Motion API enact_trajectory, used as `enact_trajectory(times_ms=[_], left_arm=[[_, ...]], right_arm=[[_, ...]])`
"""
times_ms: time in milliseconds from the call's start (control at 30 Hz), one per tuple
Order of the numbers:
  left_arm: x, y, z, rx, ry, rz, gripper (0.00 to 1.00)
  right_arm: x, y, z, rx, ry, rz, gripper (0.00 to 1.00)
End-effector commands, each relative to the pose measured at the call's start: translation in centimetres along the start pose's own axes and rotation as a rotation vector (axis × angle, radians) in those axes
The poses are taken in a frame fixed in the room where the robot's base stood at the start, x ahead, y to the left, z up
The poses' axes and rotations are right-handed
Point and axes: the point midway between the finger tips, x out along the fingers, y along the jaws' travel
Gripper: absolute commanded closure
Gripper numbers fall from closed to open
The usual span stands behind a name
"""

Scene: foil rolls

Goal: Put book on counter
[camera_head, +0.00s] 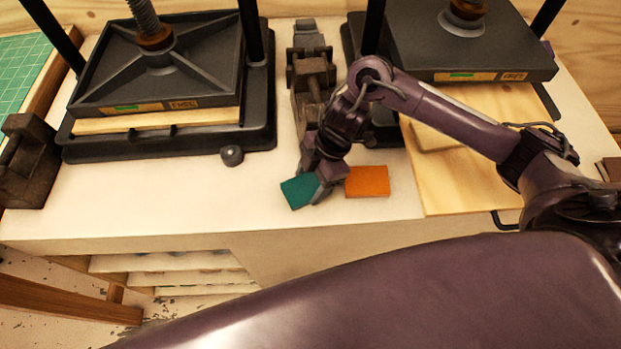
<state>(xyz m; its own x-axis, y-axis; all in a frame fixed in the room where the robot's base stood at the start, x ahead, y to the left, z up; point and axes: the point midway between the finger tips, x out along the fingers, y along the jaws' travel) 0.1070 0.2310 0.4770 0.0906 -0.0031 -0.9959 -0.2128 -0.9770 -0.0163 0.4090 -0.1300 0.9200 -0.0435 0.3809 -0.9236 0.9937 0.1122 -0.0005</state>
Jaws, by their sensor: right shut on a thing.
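A teal book (297,192) is at the front of the white counter (190,187). My right gripper (317,191) is shut on the teal book at its right side. The book looks slightly tilted, and I cannot tell whether it touches the counter or is held just above it. An orange book (367,181) lies flat on the counter just to the right of my right gripper. My left gripper is not in view.
A black press (165,75) stands at the back left and another press (470,45) at the back right. A small dark ball-like knob (231,155) is left of the teal book. A metal vise (311,75) stands behind my right gripper. A wooden board (463,180) lies at right.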

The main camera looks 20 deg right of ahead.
Motion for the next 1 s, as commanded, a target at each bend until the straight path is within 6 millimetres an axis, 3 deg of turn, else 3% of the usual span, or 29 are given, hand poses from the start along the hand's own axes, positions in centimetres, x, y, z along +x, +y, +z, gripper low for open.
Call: enact_trajectory(times_ms=[67,100,233,633,1000], left_arm=[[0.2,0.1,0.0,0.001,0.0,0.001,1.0],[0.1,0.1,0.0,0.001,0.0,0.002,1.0],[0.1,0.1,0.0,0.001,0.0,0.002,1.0],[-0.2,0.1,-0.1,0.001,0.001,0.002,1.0],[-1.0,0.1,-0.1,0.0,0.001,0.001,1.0]], right_arm=[[0.3,0.0,0.1,0.0,0.0,0.0,0.63],[0.2,0.0,0.1,0.0,0.0,0.0,0.35],[0.2,0.0,0.1,0.0,0.0,-0.001,0.18],[-0.7,0.1,0.0,-0.001,-0.002,0.003,0.17],[-8.1,0.1,0.1,-0.001,-0.005,0.006,0.17]])
